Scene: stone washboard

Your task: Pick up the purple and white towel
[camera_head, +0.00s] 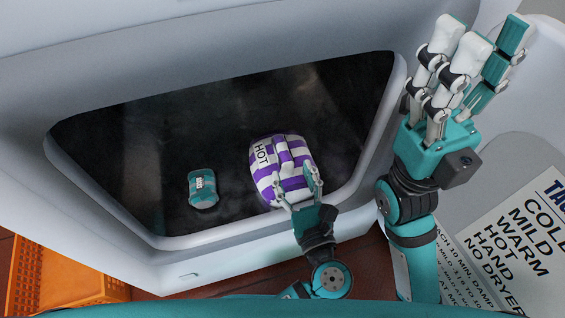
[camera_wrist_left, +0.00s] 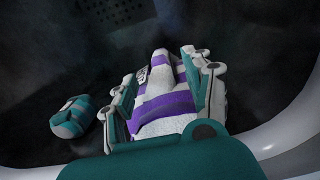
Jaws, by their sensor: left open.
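The purple and white striped towel (camera_head: 267,155) is a folded bundle with a "HOT" label, lying inside the dark drum opening. My left gripper (camera_head: 295,176) is open, reaching in over the towel's near side. In the left wrist view, the towel (camera_wrist_left: 168,103) lies between the two spread fingers (camera_wrist_left: 160,68), one on each side. I cannot tell whether the fingers touch it. The near part of the towel is partly hidden by the gripper. My right gripper (camera_head: 482,40) is raised at the upper right, away from the towel, empty, its fingers looking apart.
A small teal striped bundle (camera_head: 202,188) lies left of the towel, also in the left wrist view (camera_wrist_left: 73,117). The pale opening rim (camera_head: 200,240) surrounds both. An orange crate (camera_head: 60,278) stands at lower left. A printed sign (camera_head: 510,245) is at lower right.

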